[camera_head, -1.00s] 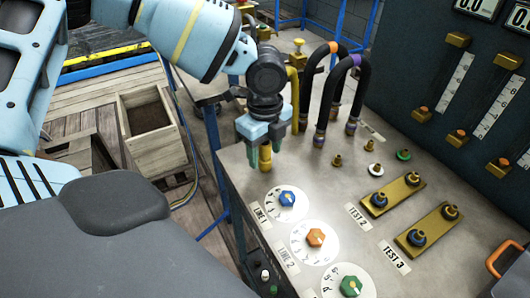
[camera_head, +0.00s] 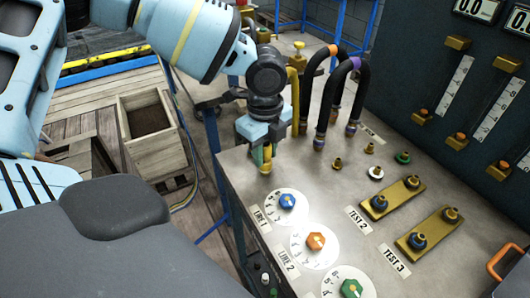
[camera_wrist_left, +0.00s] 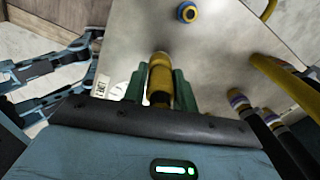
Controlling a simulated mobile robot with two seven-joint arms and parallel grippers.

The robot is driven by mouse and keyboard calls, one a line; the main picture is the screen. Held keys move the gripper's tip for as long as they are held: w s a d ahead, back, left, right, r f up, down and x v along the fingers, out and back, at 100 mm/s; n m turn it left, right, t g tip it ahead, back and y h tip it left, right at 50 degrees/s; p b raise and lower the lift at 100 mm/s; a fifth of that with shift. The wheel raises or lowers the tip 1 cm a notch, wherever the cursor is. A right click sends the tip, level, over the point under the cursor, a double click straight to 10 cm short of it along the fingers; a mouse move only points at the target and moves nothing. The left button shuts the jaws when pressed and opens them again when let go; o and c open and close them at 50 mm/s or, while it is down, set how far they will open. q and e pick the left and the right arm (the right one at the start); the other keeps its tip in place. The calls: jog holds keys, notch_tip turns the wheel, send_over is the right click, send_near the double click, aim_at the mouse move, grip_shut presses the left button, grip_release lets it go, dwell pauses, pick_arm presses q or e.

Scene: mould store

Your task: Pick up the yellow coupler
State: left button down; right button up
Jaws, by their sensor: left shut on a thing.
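The yellow coupler (camera_head: 266,167) is at the far left corner of the grey bench, under my left gripper (camera_head: 264,155). In the left wrist view the coupler (camera_wrist_left: 160,78) stands between the two green fingers of my left gripper (camera_wrist_left: 160,88), which is shut on it. Its upper part is partly hidden by the fingers in the head view. I cannot tell whether its lower end touches the bench. My right gripper is not in view.
Black hoses with an orange band (camera_head: 333,50) and a purple band (camera_head: 355,62) arch close to the right of my gripper. The bench top (camera_head: 310,178) carries dials, small fittings and brass blocks (camera_head: 391,197). A dark gauge panel (camera_head: 420,60) stands behind.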

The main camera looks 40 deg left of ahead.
pick_arm(q)
jog(key=shift+r, duration=0.45)
notch_tip(320, 180, up, 3)
jog(key=shift+f, duration=0.2)
jog(key=s+r, duration=0.1)
jog(key=s, duration=1.5)
jog(key=shift+a+p, duration=0.35)
